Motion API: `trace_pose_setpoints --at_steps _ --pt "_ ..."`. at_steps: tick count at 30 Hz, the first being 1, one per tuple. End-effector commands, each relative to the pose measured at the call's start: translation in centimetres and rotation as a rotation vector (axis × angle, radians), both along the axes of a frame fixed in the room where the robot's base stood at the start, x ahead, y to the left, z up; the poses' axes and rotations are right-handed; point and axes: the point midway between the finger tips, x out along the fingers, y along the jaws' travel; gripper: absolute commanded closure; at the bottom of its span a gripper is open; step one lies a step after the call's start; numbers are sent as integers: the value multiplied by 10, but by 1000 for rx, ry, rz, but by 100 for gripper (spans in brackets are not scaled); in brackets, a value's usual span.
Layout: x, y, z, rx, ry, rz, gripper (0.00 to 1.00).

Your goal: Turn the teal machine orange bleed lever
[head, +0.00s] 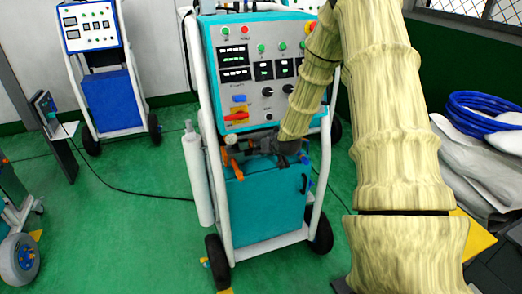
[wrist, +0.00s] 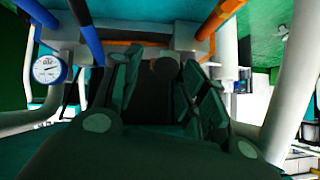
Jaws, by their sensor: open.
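The teal machine (head: 265,200) stands upright in its white tube frame in the middle of the head view. Orange parts (head: 230,139) show on its front below the panel, left of my gripper (head: 252,147); which of them is the bleed lever I cannot tell there. In the wrist view my gripper (wrist: 163,65) is open, its two dark fingers apart with nothing clearly held between them. An orange bar (wrist: 120,43) runs across just beyond the fingertips, its middle partly hidden by the fingers. Contact with it cannot be told.
A round gauge (wrist: 48,68) and blue and orange hoses (wrist: 88,32) lie close to the fingers. The control panel (head: 260,68) is above my gripper. A white cylinder (head: 197,175) stands left of the machine. Green floor (head: 120,230) is mostly open at left.

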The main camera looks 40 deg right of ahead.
Motion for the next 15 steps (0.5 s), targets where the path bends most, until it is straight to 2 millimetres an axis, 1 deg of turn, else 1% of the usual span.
trace_pose_setpoints --at_steps 1,6,15 --pt "-5 2 6 0 -1 -1 57" --pt "-23 6 20 0 -1 0 57" --pt "-52 14 42 1 0 -1 57"
